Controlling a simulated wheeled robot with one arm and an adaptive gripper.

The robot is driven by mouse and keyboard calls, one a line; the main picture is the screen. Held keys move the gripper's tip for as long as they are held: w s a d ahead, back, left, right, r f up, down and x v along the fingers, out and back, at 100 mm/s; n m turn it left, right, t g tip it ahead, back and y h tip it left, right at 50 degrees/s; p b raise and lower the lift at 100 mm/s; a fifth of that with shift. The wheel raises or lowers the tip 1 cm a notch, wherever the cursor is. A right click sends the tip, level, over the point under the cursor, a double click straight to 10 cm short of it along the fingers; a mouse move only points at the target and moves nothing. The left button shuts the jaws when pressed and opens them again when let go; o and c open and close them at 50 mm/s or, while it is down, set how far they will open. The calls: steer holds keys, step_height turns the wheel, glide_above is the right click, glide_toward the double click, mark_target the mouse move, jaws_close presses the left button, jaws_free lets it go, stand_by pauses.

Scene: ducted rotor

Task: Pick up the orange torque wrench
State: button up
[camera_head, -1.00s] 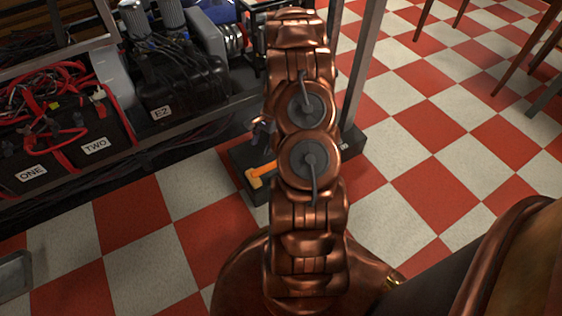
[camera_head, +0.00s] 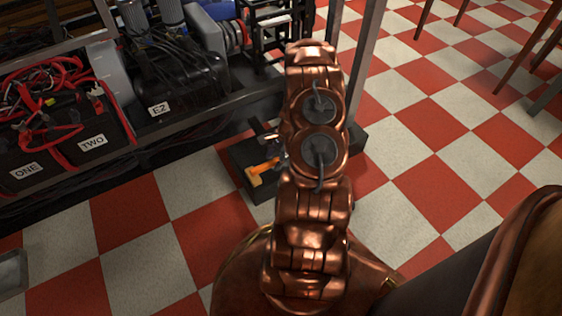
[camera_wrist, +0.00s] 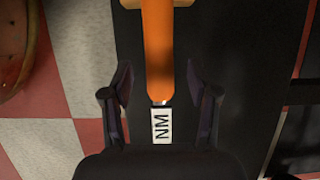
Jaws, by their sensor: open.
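The orange torque wrench (camera_head: 265,168) lies on a low black box (camera_head: 240,160) on the floor, partly hidden behind my arm in the head view. In the wrist view its orange handle (camera_wrist: 157,48) runs from the top edge down to the middle. My gripper (camera_wrist: 159,80) is open, with one dark finger on each side of the handle's lower end and a gap on both sides. Nothing is held. A white label reading NM (camera_wrist: 161,125) shows between the fingers, below the handle's end. My arm hides most of the gripper in the head view.
A dark metal rack with a grey upright post (camera_head: 368,65) stands beside the box. It holds a black case labelled EZ (camera_head: 185,80) and black bins labelled ONE and TWO (camera_head: 70,135) with red cables.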

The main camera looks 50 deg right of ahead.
steer(key=shift+x, duration=1.25)
steer(key=shift+c, duration=0.2)
jaws_close()
